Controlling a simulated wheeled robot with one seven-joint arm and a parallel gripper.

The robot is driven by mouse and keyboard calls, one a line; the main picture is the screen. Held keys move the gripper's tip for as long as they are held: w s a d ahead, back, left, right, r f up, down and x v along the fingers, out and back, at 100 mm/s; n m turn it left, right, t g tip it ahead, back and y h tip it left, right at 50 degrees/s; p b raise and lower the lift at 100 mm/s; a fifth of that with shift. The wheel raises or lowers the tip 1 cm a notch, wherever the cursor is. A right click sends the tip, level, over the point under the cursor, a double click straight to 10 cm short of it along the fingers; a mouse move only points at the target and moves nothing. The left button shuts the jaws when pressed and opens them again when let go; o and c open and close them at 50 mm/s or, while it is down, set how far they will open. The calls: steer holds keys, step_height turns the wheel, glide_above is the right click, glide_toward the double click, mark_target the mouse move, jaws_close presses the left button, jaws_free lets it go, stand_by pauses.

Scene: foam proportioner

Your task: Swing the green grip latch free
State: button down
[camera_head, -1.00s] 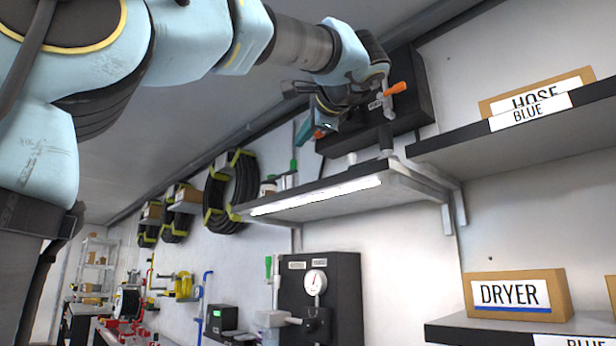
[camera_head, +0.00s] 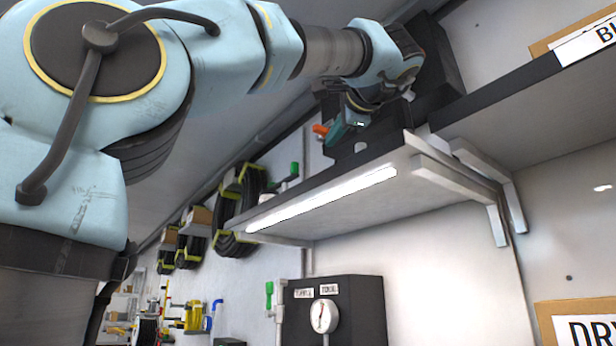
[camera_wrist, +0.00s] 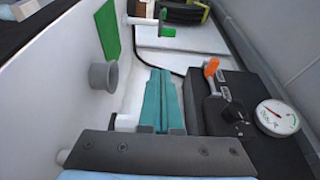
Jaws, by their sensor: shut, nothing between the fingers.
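My gripper (camera_head: 345,127) has teal fingers, shut and empty, above the lit wall shelf in the head view. The fingers (camera_wrist: 158,85) also show in the wrist view, pointing away from the camera. A green grip (camera_wrist: 163,15) on a short bar stands beyond the fingertips, apart from them. A flat green piece (camera_wrist: 107,30) is on the pale surface to their left. In the head view, a green grip (camera_head: 294,168) shows on the shelf, left of my gripper, and another (camera_head: 268,290) tops a white post below. I cannot tell which one is the latch.
A black box with a gauge (camera_wrist: 277,118) and an orange-handled lever (camera_wrist: 211,68) is close right of my fingers. A grey cup (camera_wrist: 103,75) projects at left. The shelf (camera_head: 330,195) and its brackets lie under my gripper; another shelf (camera_head: 530,95) is at right.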

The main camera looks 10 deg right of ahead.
steer(key=shift+w, duration=0.15)
steer(key=w+a+p, duration=0.2)
steer(key=w+p, duration=0.3)
steer(key=w, duration=1.4)
steer(key=shift+w, duration=0.3)
steer(key=shift+a, duration=0.1)
